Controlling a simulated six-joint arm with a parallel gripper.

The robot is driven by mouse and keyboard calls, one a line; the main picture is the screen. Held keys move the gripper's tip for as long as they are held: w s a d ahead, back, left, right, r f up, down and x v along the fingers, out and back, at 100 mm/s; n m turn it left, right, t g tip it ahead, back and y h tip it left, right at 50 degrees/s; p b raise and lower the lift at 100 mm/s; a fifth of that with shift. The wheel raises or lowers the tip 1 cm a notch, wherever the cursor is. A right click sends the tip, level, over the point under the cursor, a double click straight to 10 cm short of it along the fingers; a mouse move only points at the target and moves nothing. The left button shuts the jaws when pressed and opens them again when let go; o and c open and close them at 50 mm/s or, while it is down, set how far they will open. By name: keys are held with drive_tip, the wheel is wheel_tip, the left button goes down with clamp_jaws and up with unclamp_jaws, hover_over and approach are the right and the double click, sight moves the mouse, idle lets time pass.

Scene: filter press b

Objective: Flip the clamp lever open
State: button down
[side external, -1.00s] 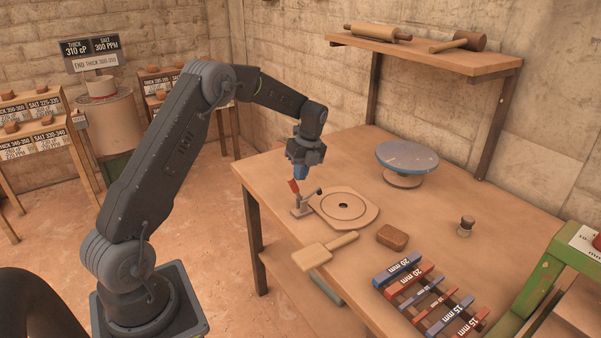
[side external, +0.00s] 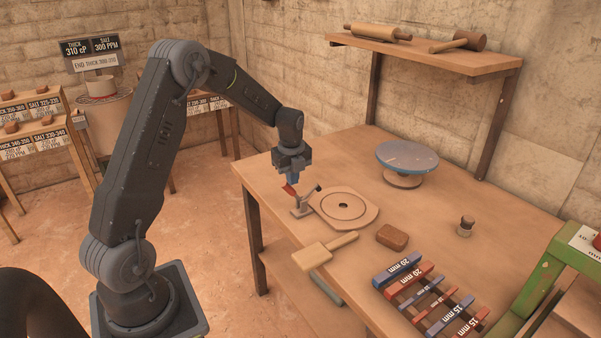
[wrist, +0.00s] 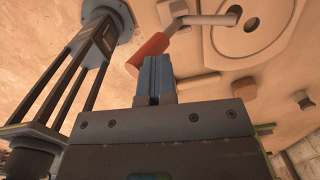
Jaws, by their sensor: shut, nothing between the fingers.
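The clamp lever with its red handle (side external: 290,190) stands at the table's left edge beside a round wooden plate (side external: 343,206). The handle leans up and to the left from the clamp base (side external: 301,210). My gripper (side external: 292,180) is at the handle's upper end, with its blue fingers shut and empty. In the wrist view the shut fingers (wrist: 154,76) are right beside the red handle (wrist: 148,52). I cannot tell whether they touch it. The clamp arm (wrist: 205,20) reaches over the plate in the wrist view.
A wooden paddle (side external: 324,251), a brown block (side external: 392,236) and several labelled bars (side external: 425,295) lie toward the front. A round turntable (side external: 406,156) stands at the back. A shelf (side external: 430,58) is on the wall. The table (side external: 300,160) behind the clamp is clear.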

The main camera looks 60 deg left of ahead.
drive_tip(key=shift+s+f+t, duration=0.2)
drive_tip(key=shift+s+t, duration=0.2)
drive_tip(key=shift+s, duration=0.1)
drive_tip(key=shift+s+f+t, duration=0.15)
drive_tip(key=shift+s+t, duration=0.25)
drive_tip(key=shift+s, duration=0.1)
drive_tip(key=s+f, duration=0.5)
drive_tip(key=f, duration=0.1)
drive_tip(key=shift+f, duration=0.25)
drive_tip(key=shift+s+f, duration=0.1)
drive_tip(key=shift+d, duration=0.1)
